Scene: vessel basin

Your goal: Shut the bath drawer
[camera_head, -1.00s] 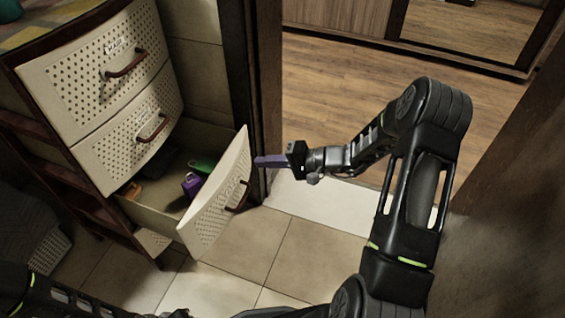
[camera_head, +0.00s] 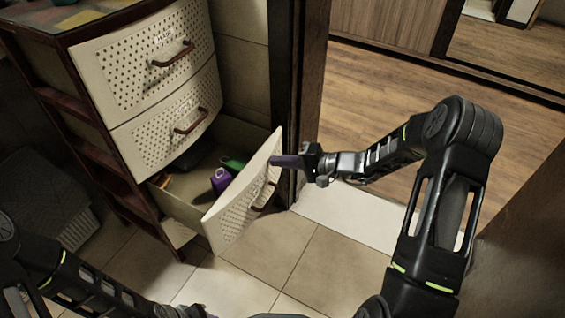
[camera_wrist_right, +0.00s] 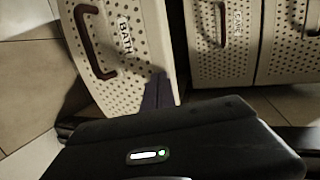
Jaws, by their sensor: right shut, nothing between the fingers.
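The bath drawer (camera_head: 238,215) is the lowest of the cream perforated drawers in the head view, and it is pulled out. Its front has a dark handle (camera_head: 264,196), and the word BATH reads on it in the right wrist view (camera_wrist_right: 118,60). My right gripper (camera_head: 277,161) is shut and empty, its purple fingers at the upper right edge of the drawer front. In the wrist view the fingers (camera_wrist_right: 158,92) overlap the drawer front; I cannot tell whether they touch it.
Inside the drawer lie a purple item (camera_head: 221,180) and a green item (camera_head: 233,164). Two closed drawers (camera_head: 150,62) sit above. A dark door frame (camera_head: 303,90) stands close behind my right gripper. The tiled floor (camera_head: 330,262) in front is clear.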

